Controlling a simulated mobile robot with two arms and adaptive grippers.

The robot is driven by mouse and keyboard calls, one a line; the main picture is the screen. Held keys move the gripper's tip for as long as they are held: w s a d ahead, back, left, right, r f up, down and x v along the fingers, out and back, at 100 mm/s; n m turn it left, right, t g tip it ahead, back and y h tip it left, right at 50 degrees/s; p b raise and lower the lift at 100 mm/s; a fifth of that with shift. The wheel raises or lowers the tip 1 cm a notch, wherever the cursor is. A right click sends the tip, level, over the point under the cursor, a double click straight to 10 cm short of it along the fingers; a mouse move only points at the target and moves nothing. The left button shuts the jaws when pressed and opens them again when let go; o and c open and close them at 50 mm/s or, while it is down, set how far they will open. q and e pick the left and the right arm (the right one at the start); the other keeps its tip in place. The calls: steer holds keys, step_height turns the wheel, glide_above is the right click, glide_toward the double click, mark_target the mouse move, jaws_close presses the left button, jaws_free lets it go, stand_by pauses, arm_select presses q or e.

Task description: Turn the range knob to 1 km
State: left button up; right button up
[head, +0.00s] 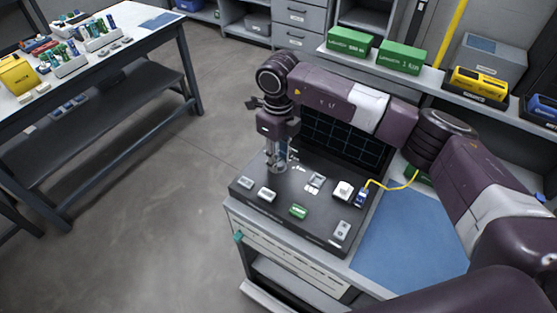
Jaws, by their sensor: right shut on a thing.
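My right gripper (276,166) points down at the back left of the dark instrument's (262,211) top panel. Its fingers are close together around a small grey round part there, which I take to be the range knob. The fingers cover most of the knob, so its setting and the 1 km mark cannot be read. The instrument's dark screen (345,138) with a grid stands behind the panel, partly hidden by my right arm. My left gripper is not in view.
The panel also bears a green block (299,211), several pale blocks and a blue connector (361,198) with a yellow cable (392,187). A blue mat (405,240) lies to the right. Green boxes (402,57) and a yellow device (480,82) stand on the shelf behind.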

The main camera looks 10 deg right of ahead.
mark_target(279, 162)
steer(key=shift+m, duration=0.6)
steer(key=shift+r, duration=0.1)
steer(key=o, duration=1.2)
steer(key=shift+c, duration=0.2)
step_height(279, 162, up, 12)
